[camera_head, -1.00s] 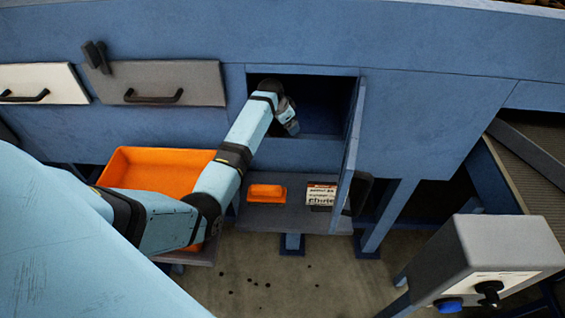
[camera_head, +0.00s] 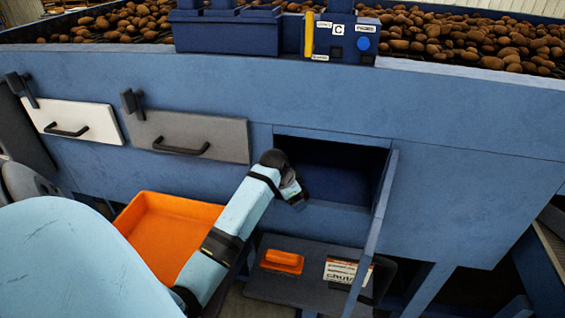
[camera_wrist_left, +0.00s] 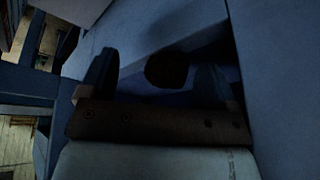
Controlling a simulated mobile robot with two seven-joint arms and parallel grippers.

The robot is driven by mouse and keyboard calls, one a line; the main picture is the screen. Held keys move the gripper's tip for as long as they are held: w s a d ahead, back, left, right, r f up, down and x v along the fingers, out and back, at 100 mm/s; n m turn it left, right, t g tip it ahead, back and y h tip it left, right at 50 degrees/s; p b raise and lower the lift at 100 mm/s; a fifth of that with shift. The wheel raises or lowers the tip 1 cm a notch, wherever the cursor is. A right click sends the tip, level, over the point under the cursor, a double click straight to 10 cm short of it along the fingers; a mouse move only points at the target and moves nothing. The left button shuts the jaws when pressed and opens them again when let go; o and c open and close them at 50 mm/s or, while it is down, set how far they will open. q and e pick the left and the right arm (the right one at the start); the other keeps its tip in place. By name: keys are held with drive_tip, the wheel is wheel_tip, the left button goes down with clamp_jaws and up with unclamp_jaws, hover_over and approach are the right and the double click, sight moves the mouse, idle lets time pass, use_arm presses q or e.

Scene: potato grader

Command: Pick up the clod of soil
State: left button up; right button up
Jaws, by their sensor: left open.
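The clod of soil (camera_wrist_left: 166,70) shows in the left wrist view as a dark, rounded lump inside the shadowed compartment. My left gripper (camera_wrist_left: 156,64) is open, with one finger on each side of the clod in the picture. I cannot tell how far the clod lies beyond the fingertips. In the head view my left gripper (camera_head: 295,194) is at the lower left of the open compartment (camera_head: 345,175) in the blue machine. The clod does not show in the head view. My right gripper is not in view.
The compartment's door (camera_head: 372,230) stands open on the right side. An orange tray (camera_head: 165,235) is at the lower left. A small orange object (camera_head: 282,261) and a printed label card (camera_head: 347,272) are on the dark shelf (camera_head: 300,290) below. Potatoes (camera_head: 480,45) lie on top of the machine.

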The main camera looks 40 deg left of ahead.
use_arm(q)
drive_tip(key=s+a+b, duration=0.1)
drive_tip(key=s, duration=0.6)
drive_tip(key=s+d+f, duration=0.3)
drive_tip(key=s+d, duration=0.4)
drive_tip(key=d, duration=0.2)
drive_tip(key=s+d+f+n+t, duration=0.1)
drive_tip(key=s+d+f, duration=0.3)
drive_tip(key=s+d, duration=0.4)
drive_tip(key=shift+d, duration=0.65)
drive_tip(key=shift+s, duration=0.1)
drive_tip(key=shift+c, duration=0.2)
